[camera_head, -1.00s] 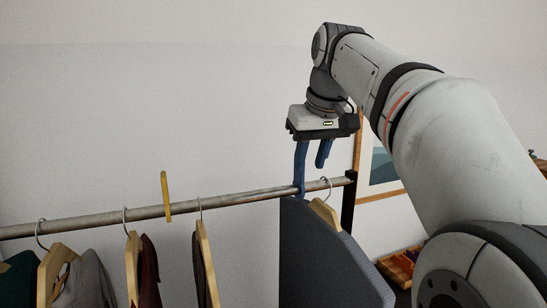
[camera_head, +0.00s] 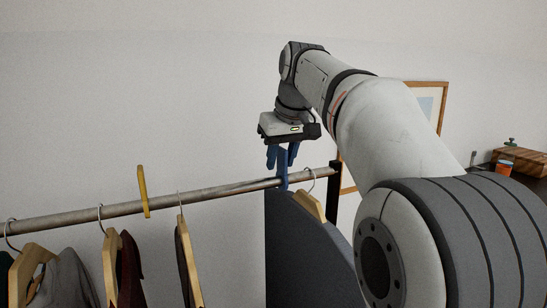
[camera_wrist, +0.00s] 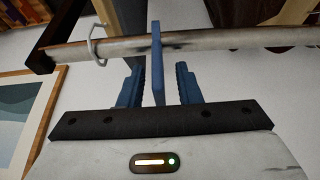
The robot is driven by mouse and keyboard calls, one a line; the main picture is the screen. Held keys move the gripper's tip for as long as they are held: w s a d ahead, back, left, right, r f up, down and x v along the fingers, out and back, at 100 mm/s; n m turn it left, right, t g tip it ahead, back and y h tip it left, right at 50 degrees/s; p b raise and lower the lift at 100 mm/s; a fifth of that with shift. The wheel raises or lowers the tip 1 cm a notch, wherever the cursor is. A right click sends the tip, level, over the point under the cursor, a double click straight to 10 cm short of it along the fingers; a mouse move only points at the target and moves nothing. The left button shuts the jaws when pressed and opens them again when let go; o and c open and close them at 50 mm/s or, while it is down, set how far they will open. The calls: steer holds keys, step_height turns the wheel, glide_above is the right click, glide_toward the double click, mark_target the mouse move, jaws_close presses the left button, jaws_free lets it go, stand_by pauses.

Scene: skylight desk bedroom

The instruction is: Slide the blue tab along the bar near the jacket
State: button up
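The blue tab (camera_head: 283,172) is an upright flat strip on the metal bar (camera_head: 225,189), near the bar's right end. In the wrist view the tab (camera_wrist: 157,60) stands between my two blue fingers, with a visible gap on each side. My gripper (camera_head: 282,158) is open above the bar, its fingers pointing down on either side of the tab's upper part. A large dark blue-grey garment (camera_head: 308,250) on a wooden hanger (camera_head: 309,205) hangs just below the tab; which garment is the jacket I cannot tell.
A yellow tab (camera_head: 143,190) stands on the bar farther left. Several garments, including a grey one (camera_head: 65,280) and a maroon one (camera_head: 130,270), hang there. A dark post (camera_head: 334,195) ends the bar. The stretch of bar between the two tabs holds one hanger (camera_head: 185,245).

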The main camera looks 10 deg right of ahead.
jaws_close()
stand_by(0.6)
